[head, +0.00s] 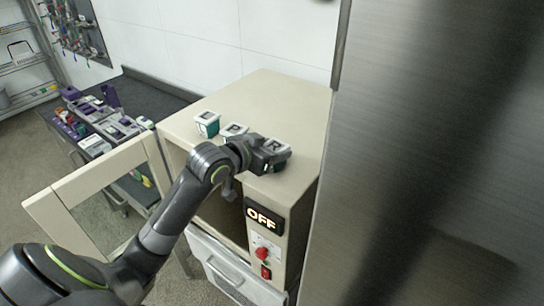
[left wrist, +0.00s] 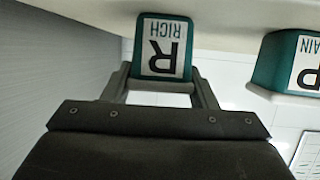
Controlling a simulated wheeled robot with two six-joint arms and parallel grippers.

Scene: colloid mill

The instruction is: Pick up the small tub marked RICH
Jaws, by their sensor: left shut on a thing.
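The small tub marked RICH (left wrist: 163,48) is teal with a white label bearing a large R, and it appears upside down in the left wrist view. It sits between the fingers of my left gripper (left wrist: 160,85), which is shut on it. In the head view my left gripper (head: 268,155) is at the front right of the cabinet top, and the RICH tub (head: 277,146) shows partly behind it. I cannot tell whether the tub touches the cabinet top. My right gripper is not in view.
A tub marked with a P (left wrist: 302,65), its word partly cut off, stands beside it. Two tubs, one in the middle (head: 233,130) and one at left (head: 207,123), stand on the beige cabinet (head: 262,92). Its door (head: 95,187) hangs open. A steel panel (head: 430,150) rises at right.

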